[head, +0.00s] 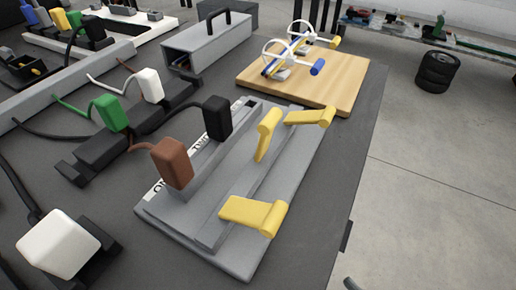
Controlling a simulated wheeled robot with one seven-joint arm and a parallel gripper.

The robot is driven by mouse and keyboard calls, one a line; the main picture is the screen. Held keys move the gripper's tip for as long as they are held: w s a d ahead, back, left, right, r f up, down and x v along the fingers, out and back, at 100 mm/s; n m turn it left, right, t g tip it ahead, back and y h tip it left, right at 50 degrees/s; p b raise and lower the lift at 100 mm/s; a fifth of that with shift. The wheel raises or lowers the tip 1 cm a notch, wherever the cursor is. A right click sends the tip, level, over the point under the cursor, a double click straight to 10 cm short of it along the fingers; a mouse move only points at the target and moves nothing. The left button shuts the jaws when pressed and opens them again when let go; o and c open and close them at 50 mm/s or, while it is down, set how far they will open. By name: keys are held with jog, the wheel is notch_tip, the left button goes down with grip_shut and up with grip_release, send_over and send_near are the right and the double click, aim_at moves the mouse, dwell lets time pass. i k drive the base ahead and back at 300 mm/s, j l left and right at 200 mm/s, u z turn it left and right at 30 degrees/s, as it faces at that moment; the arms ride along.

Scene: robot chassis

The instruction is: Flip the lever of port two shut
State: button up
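A grey port board (180,225) lies on the dark table. It carries three yellow levers in a row. The middle lever (265,138) stands steeply up, its thick rounded end at the top. The front lever (245,212) and the back lever (304,117) lie nearly flat, thick ends pointing right. A brown plug (173,163) and a black plug (216,117) stand along the board's left side. White label strips there are partly hidden and hard to read, so I cannot tell the port numbers. My gripper is not in view.
Green (110,112) and white (150,85) plugs sit on a black strip to the left, with loose cables. A white block plug (58,244) is front left. A grey toolbox (208,45) and wooden board (300,85) stand behind.

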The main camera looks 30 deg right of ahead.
aim_at(266, 127)
jog(key=i+j, duration=0.35)
jog(key=k+l+z, duration=0.15)
jog(key=k+l, duration=0.85)
jog(key=k, duration=0.15)
